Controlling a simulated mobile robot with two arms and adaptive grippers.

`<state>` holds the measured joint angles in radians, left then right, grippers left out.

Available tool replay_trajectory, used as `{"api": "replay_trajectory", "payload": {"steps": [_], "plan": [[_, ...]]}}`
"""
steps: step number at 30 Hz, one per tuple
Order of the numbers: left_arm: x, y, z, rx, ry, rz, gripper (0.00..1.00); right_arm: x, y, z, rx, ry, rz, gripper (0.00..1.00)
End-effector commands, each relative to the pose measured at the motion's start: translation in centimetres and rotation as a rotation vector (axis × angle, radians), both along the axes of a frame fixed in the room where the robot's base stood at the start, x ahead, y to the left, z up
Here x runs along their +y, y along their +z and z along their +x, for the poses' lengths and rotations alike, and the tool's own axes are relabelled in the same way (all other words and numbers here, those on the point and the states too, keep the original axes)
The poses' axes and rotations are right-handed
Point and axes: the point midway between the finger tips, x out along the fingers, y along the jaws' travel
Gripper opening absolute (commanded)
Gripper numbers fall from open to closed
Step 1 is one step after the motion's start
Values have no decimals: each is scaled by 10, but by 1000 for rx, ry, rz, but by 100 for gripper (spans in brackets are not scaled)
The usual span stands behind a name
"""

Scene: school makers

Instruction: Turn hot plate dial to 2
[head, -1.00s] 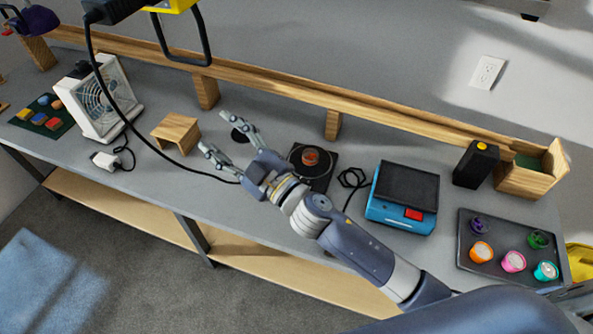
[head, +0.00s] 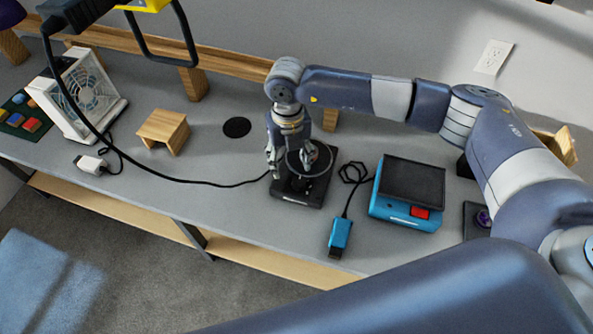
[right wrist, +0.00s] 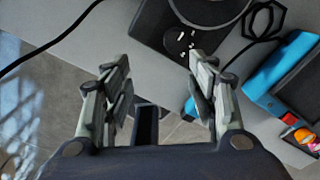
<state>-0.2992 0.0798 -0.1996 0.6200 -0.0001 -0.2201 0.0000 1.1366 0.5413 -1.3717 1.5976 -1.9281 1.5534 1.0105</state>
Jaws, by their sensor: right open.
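The black hot plate (head: 315,194) sits on the grey bench in the head view, with a clear round vessel partly seen over it. My right gripper (head: 289,174) points down over its near left part and hides some of it. In the right wrist view, the hot plate (right wrist: 147,28) is at the top, just beyond my open fingers (right wrist: 158,64). Its control panel carries a small dark dial (right wrist: 178,40) with white marks around it. The dial's setting is too small to read. The fingers are apart, with nothing between them. My left gripper is out of view.
A blue device with a dark top (head: 412,182) stands right of the hot plate. A blue plug (head: 340,234) on a black cable lies near the front edge. A wooden stand (head: 165,128) and a white fan (head: 85,95) are left. A black cable runs to the hot plate.

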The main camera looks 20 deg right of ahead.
Motion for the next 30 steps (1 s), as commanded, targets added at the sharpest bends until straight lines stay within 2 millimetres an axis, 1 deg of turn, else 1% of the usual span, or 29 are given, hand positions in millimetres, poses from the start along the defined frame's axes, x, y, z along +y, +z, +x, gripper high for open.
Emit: {"api": "replay_trajectory", "payload": {"steps": [1,2,5,8,18,21,25,30], "plan": [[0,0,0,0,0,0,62,-10,3,4,-8,-8,-36,53],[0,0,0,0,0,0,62,-14,3,5,-12,-13,-53,53],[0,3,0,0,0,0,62,-20,0,6,-13,-20,-75,53],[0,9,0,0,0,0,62,-21,-12,6,-12,-21,-74,53],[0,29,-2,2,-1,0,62,-24,-76,4,-10,-19,-71,53],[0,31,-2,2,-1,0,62,-25,-89,6,-12,-19,-70,53],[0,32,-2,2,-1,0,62,-26,-100,5,-12,-18,-70,53],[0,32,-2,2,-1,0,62,-25,-104,6,-14,-17,-68,53]]}}
